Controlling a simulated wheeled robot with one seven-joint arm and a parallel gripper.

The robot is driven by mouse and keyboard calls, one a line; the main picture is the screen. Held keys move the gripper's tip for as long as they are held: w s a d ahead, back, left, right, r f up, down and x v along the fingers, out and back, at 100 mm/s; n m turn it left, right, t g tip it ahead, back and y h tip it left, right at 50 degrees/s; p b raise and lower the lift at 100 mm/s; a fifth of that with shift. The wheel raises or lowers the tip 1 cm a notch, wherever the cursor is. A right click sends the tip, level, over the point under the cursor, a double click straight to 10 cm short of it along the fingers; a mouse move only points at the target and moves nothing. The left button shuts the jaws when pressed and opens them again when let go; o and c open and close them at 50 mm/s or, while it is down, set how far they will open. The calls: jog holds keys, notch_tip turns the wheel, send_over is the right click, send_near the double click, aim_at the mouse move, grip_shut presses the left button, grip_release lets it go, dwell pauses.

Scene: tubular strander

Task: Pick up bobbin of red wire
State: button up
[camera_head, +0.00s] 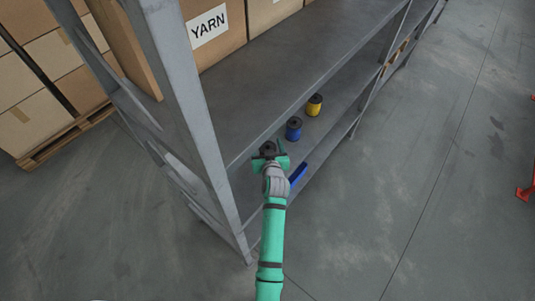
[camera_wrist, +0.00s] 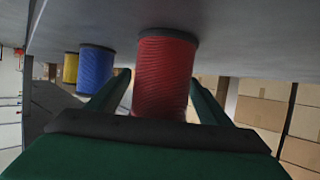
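The bobbin of red wire (camera_wrist: 166,72) stands between the two green fingers of my gripper (camera_wrist: 160,82) in the wrist view, where the picture is upside down and the bobbin seems to hang from the grey shelf (camera_wrist: 240,38). The fingers are spread on either side of it, with a visible gap at the left finger; contact at the right finger is unclear. In the head view my gripper (camera_head: 269,154) is at the shelf's front edge. A dark round top shows between its fingers there, but no red wire is visible.
A blue bobbin (camera_head: 293,129) and a yellow bobbin (camera_head: 314,105) stand in a row beyond my gripper on the same shelf. A grey rack post (camera_head: 190,100) rises to the left. A blue bar (camera_head: 298,175) lies close to my wrist.

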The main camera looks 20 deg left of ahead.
jog(key=c, duration=1)
jog(key=shift+c, duration=1)
jog(key=shift+r, duration=0.15)
